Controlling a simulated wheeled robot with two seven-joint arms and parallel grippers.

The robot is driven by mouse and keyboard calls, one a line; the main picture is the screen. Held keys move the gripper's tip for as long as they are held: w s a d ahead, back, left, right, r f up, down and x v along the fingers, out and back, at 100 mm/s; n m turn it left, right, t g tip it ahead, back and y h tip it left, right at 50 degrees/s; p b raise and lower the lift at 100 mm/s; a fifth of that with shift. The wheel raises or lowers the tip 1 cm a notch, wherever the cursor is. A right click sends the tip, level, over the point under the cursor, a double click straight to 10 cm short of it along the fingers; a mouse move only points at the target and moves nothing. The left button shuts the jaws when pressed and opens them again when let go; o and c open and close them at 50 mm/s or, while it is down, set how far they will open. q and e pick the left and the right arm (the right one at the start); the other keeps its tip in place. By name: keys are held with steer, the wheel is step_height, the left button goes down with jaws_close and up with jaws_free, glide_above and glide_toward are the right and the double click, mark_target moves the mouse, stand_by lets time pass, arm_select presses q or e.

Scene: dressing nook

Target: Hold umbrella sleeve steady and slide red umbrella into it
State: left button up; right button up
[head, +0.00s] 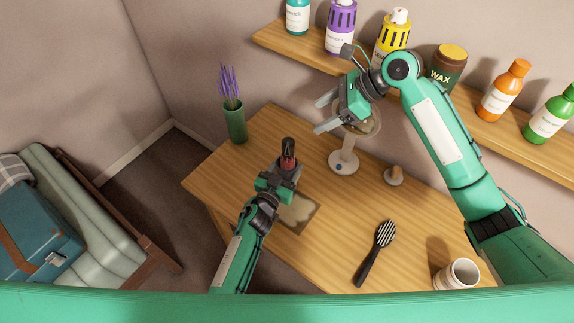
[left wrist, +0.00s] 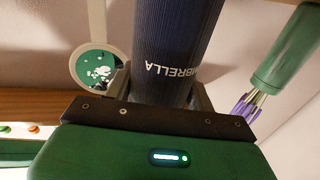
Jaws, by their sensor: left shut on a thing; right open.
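The umbrella sleeve (left wrist: 165,45) is a dark navy tube with white lettering in the left wrist view. My left gripper (head: 279,173) is shut on it, above the desk. The red umbrella (head: 288,159) shows in the head view as a short red part with a dark handle on top, standing up just above the left gripper. Its lower part is hidden and appears to be inside the sleeve. My right gripper (head: 323,113) is open and empty, above and to the right of the umbrella, apart from it.
The wooden desk (head: 330,255) holds a purple-flowered green vase (head: 235,122), a mirror stand (head: 343,162), a small wooden knob-like object (head: 394,176), a hairbrush (head: 376,250) and a white cup (head: 457,274). A shelf (head: 290,42) with several bottles is behind. A blue case (head: 35,235) lies left.

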steer(key=shift+d+r, duration=0.45)
steer(key=shift+r, duration=0.05)
arm_select(q)
steer(key=o, duration=1.1)
steer(key=shift+c, duration=0.2)
steer(key=v, duration=1.2)
arm_select(e)
steer(key=shift+f, duration=0.1)
